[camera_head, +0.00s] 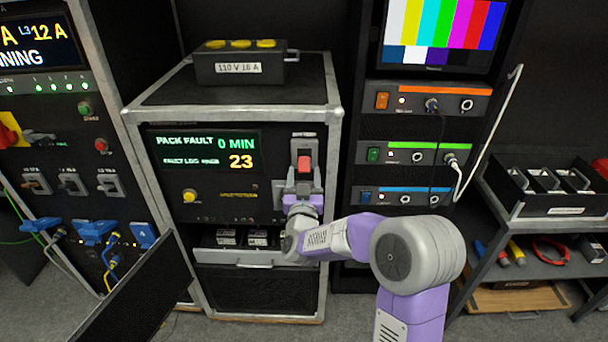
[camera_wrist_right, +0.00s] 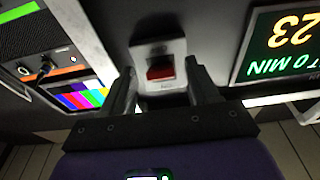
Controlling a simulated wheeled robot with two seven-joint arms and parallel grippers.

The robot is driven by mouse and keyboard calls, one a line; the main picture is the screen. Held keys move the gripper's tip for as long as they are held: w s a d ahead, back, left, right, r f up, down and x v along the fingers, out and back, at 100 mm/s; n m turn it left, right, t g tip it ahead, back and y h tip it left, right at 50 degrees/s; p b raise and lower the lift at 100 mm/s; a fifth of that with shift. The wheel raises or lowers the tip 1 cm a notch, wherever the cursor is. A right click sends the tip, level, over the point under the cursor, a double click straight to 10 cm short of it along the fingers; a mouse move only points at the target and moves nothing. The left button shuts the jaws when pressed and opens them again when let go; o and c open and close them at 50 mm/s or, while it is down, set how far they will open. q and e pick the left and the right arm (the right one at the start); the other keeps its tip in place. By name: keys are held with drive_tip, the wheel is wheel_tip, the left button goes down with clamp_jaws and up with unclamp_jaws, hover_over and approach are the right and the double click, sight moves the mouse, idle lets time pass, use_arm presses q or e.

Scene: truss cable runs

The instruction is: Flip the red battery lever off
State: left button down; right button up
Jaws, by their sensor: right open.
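The red battery lever (camera_head: 304,163) sits in a light grey housing on the front of the battery cabinet, right of its display. The wrist view shows the red lever (camera_wrist_right: 160,72) and its grey plate upside down, between my fingers. My right gripper (camera_head: 303,186) is at the lower part of the housing, just below the red handle. In the wrist view the right gripper (camera_wrist_right: 163,82) is open, one dark finger on each side of the lever. Gaps show between fingers and red handle; contact with the housing cannot be told. My left gripper is not in view.
The cabinet display (camera_head: 205,151) reads "PACK FAULT", "0 MIN" and "23". Below is an open drawer (camera_head: 232,256) with small boxes. A black case (camera_head: 238,68) sits on top. A rack with cables (camera_head: 425,130) stands close on the right. An open panel (camera_head: 130,290) juts out at lower left.

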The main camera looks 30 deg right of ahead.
drive_tip(key=v, duration=0.6)
drive_tip(key=shift+s+a, duration=0.2)
drive_tip(key=shift+s, duration=0.15)
drive_tip(key=s+a+f+n+g+y+p, duration=0.15)
drive_tip(key=a+f+g+y, duration=0.35)
drive_tip(key=f, duration=0.9)
drive_tip(key=s+a+f+n+g+y, duration=0.25)
drive_tip(key=a+f+y, duration=0.4)
drive_tip(key=f, duration=0.75)
drive_tip(key=s+a+f+g+y, duration=0.1)
drive_tip(key=s+a+f+g, duration=0.2)
drive_tip(key=s, duration=0.3)
drive_tip(key=s+a+f+g+y+p, duration=0.1)
drive_tip(key=s+a+f+g, duration=0.2)
drive_tip(key=s+f, duration=0.2)
drive_tip(key=s+a+f+g+y, duration=0.1)
drive_tip(key=s+a+f+g, duration=0.2)
drive_tip(key=s, duration=0.6)
drive_tip(key=shift+s+a+f, duration=0.15)
drive_tip(key=shift+a+f, duration=0.15)
drive_tip(key=shift+f, duration=0.4)
drive_tip(key=shift+y, duration=0.25)
